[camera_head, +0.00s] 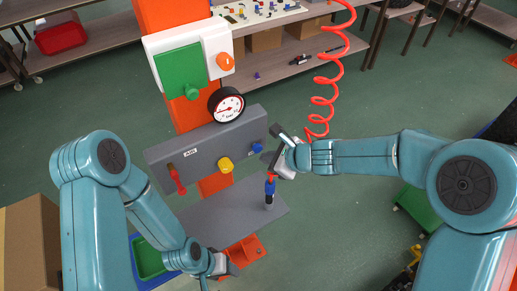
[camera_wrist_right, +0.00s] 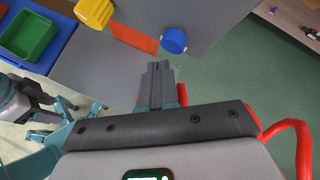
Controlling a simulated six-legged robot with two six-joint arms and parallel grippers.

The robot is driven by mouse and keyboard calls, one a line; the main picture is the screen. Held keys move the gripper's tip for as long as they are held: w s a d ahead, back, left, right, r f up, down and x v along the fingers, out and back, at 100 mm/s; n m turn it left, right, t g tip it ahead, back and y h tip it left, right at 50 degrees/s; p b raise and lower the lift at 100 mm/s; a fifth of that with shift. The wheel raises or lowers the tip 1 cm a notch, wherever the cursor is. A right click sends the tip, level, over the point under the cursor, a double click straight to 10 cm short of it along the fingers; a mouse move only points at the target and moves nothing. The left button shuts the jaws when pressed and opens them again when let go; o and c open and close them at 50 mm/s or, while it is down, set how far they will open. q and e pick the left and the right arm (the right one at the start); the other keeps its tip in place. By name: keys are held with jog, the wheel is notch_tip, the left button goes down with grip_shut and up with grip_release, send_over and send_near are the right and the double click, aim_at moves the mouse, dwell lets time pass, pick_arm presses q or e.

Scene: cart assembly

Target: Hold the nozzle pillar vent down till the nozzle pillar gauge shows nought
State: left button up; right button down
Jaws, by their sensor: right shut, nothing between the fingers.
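The nozzle pillar (camera_head: 183,116) is orange and carries a round white gauge (camera_head: 228,106) with a black rim; its reading is too small to tell. Below is a grey panel (camera_head: 207,145) with a red lever (camera_head: 176,178), a yellow knob (camera_head: 225,164) and a blue button (camera_head: 257,148). I cannot tell by label which is the vent. My right gripper (camera_head: 272,158) is shut and empty, close to the blue button. In the wrist view its fingertips (camera_wrist_right: 157,68) lie just below the blue button (camera_wrist_right: 173,41), apart from it. My left gripper (camera_head: 226,268) is low, near the shelf; its jaws are unclear.
A blue and red nozzle tool (camera_head: 269,190) stands on the grey shelf (camera_head: 225,213) under my right gripper. A coiled red hose (camera_head: 325,83) hangs to the right. A green bin (camera_head: 149,258) is at lower left. Workbenches stand behind.

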jog(key=shift+w, duration=0.1)
jog(key=shift+w+a, duration=0.25)
jog(key=shift+w, duration=0.05)
jog(key=shift+w+a+p, duration=0.3)
jog(key=shift+w+p, duration=0.1)
jog(key=shift+p, duration=0.15)
dwell(0.9)
jog(key=shift+s+d+b, duration=0.55)
jog(key=shift+s+b, duration=0.2)
jog(key=shift+s, duration=0.05)
